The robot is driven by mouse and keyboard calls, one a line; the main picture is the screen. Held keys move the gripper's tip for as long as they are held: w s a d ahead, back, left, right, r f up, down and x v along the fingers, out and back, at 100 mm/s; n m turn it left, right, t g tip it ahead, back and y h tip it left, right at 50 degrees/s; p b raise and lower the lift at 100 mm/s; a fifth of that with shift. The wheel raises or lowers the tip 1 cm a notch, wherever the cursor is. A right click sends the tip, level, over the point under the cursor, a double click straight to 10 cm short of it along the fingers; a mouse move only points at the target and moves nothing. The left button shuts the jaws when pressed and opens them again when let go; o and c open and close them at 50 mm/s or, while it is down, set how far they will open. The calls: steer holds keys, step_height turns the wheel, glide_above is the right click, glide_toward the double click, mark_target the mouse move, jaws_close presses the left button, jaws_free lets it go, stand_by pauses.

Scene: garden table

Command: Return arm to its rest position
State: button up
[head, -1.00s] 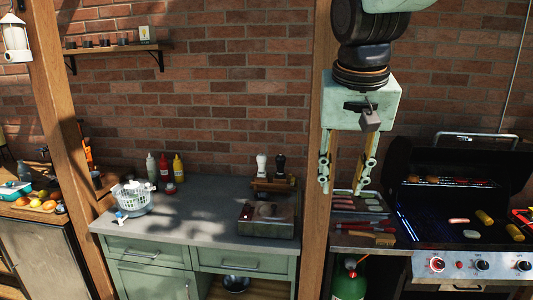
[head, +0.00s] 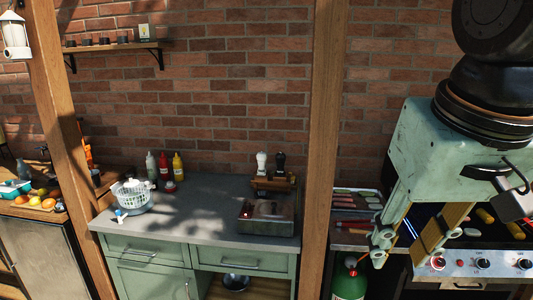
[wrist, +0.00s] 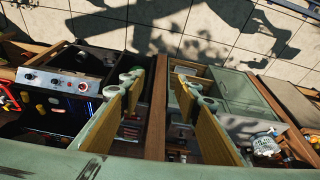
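My gripper (head: 400,255) hangs on the right of the head view, pointing down, in front of the grill. Its two fingers stand apart with nothing between them. In the wrist view my gripper (wrist: 160,88) also shows open and empty, with a clear gap between the pads. My pale green gripper body and dark wrist fill the upper right of the head view and hide much of the grill.
A lit grill (head: 470,263) stands behind my gripper, with food on it. A wooden post (head: 317,150) is to its left. The green cabinet's grey counter (head: 205,210) holds a white basket (head: 132,195), bottles and a metal box (head: 266,215). A green gas bottle (head: 348,283) stands below.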

steer(key=s+f, duration=0.4)
steer(key=s, duration=0.5)
steer(key=shift+s+d+n, duration=0.25)
steer(key=shift+n, duration=0.05)
stand_by(0.9)
